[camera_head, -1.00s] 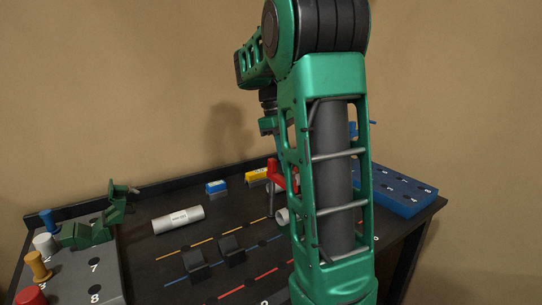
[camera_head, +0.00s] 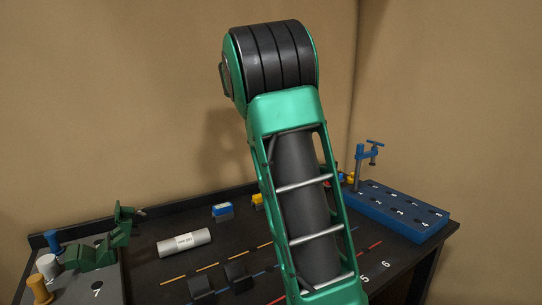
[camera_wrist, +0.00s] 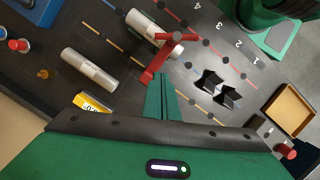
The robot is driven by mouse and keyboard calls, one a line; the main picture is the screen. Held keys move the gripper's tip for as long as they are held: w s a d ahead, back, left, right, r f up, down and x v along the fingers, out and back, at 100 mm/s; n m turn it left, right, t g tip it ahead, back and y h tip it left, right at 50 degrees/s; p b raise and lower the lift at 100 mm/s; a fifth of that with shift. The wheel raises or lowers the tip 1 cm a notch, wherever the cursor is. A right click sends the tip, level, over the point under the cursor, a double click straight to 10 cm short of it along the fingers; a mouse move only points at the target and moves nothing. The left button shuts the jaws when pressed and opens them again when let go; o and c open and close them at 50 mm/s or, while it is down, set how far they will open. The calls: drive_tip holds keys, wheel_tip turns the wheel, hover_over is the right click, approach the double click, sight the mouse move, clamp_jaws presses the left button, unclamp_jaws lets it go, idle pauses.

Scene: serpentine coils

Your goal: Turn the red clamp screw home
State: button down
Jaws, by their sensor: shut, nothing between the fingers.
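The red clamp (camera_wrist: 158,62) shows in the wrist view above the gripper tips, with its red screw handle (camera_wrist: 178,37) at its upper right end. A white cylinder (camera_wrist: 142,24) lies beside it, partly covered by the red parts. I cannot tell how far the screw is turned. My gripper (camera_wrist: 163,82) is shut and empty, its narrow green fingers pointing at the clamp's lower end. I cannot tell if they touch it. In the head view my arm hides the clamp and my gripper.
Another white cylinder (camera_head: 184,242) lies on the dark table. Black V-blocks (camera_wrist: 218,90) stand right of the clamp in the wrist view. A blue clamp (camera_head: 366,158) rises from the blue numbered block (camera_head: 405,222). A green clamp (camera_head: 118,232) stands at the left. A yellow block (camera_wrist: 92,103) lies nearby.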

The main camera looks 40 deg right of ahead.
drive_tip(key=shift+v, duration=1.45)
drive_tip(key=c, duration=2.1)
unclamp_jaws()
drive_tip(key=shift+a+r, duration=0.1)
drive_tip(key=o, duration=0.4)
drive_tip(key=shift+s, duration=0.15)
drive_tip(key=s+r+m+t, duration=0.25)
drive_tip(key=s+m, duration=0.65)
drive_tip(key=m, duration=0.5)
drive_tip(key=shift+y, duration=0.4)
drive_tip(key=f, duration=1.1)
drive_tip(key=shift+s+d+f, duration=0.15)
drive_tip(key=shift+d+f, duration=0.05)
drive_tip(key=shift+d, duration=0.05)
